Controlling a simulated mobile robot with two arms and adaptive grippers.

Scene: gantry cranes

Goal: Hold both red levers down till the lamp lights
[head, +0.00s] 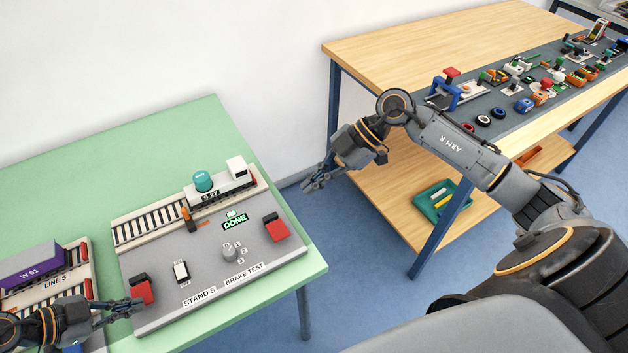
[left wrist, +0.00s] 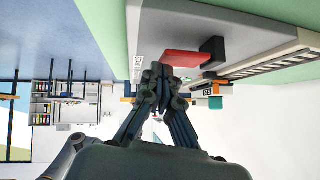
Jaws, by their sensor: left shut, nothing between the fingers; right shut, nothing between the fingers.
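The brake test board (head: 208,267) lies on the green table and has two red levers. The left red lever (head: 143,291) is at its front left corner, with a black block behind it. The right red lever (head: 277,230) is at the right edge. My left gripper (head: 132,308) is shut and empty beside the left lever. The left wrist view shows the lever (left wrist: 186,58) right at the fingertips (left wrist: 163,72); whether they touch is unclear. My right gripper (head: 309,184) is shut and empty, in the air beyond the table's right edge.
A model locomotive (head: 222,186) with a teal dome stands on the track at the board's back. A second board (head: 75,290) with a purple wagon (head: 32,264) lies to the left. A wooden bench (head: 400,50) with many small parts stands behind my right arm.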

